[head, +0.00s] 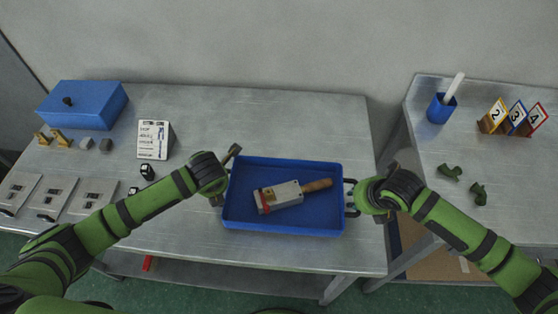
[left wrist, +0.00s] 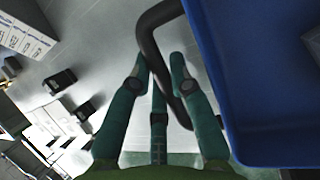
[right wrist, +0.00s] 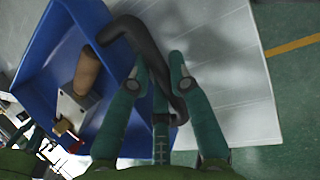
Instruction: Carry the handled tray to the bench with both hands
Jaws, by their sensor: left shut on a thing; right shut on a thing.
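The blue handled tray (head: 282,222) is over the front right part of the left metal bench in the head view. It holds a grey metal block with a wooden handle (head: 290,195) and a red part. My left gripper (head: 226,190) is at the tray's left end, shut on the dark left handle (left wrist: 152,45). My right gripper (head: 362,198) is at the right end, shut on the dark right handle (right wrist: 150,62). I cannot tell whether the tray touches the bench. The tray also shows in the left wrist view (left wrist: 215,70) and the right wrist view (right wrist: 45,50).
A blue lidded box (head: 82,105), a small sign (head: 154,140) and grey plates (head: 55,195) are on the left bench (head: 280,115). The right bench (head: 430,150) holds a blue cup (head: 440,108), number cards (head: 515,118) and green parts (head: 450,171). A gap separates the benches.

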